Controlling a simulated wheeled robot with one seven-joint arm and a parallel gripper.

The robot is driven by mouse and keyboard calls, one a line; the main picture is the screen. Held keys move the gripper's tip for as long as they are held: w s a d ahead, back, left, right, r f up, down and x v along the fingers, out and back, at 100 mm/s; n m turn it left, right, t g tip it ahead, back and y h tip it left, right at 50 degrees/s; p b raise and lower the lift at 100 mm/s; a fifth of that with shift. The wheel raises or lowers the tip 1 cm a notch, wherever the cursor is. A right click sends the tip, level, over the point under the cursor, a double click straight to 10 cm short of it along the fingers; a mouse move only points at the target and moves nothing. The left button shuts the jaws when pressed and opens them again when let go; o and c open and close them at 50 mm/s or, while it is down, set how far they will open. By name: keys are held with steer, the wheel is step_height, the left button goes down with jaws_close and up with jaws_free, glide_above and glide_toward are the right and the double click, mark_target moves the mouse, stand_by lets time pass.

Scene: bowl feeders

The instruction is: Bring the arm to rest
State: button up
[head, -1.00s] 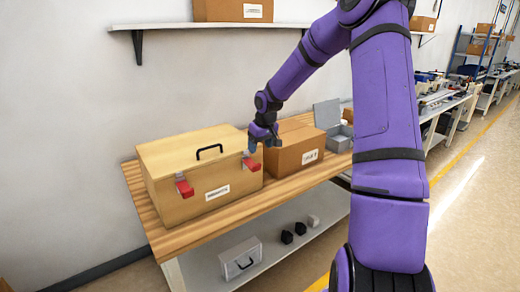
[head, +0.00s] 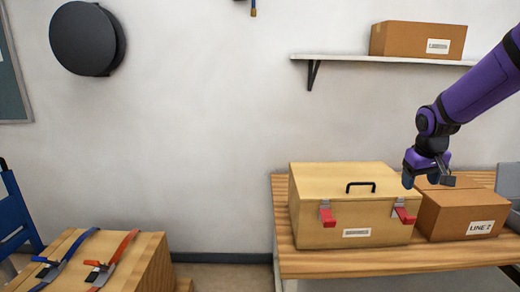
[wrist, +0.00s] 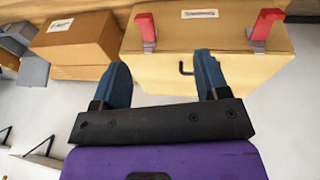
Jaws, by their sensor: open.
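My purple arm comes in from the right in the head view. My gripper (head: 428,181) is above the gap between the tan case and the cardboard box, apart from both as far as I can tell. In the wrist view my gripper (wrist: 162,78) shows two blue-grey fingers spread wide with nothing between them. The tan case (head: 318,190) has a black handle and two red latches, and its lid is down. It also shows in the wrist view (wrist: 205,65), upside down beyond the fingers.
The cardboard box (head: 450,220) labelled LINE 2 stands right of the case on the wooden table (head: 390,262). A wall shelf (head: 345,58) with another box (head: 415,40) is above. At lower left is a wooden crate (head: 140,265) with straps.

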steer(key=s+a+r+t, duration=0.1)
steer(key=s+a+r, duration=0.4)
steer(key=s, duration=0.3)
steer(key=s+a+r, duration=0.4)
steer(key=s+r, duration=0.1)
steer(key=s, duration=0.3)
steer(key=s+a, duration=0.2)
steer(key=s, duration=0.5)
steer(key=s+a+r+t+y, duration=0.1)
steer(key=s+a, duration=0.1)
steer(key=s, duration=0.5)
steer(key=shift+r+t+y, duration=0.25)
steer(key=shift+t+y, duration=0.05)
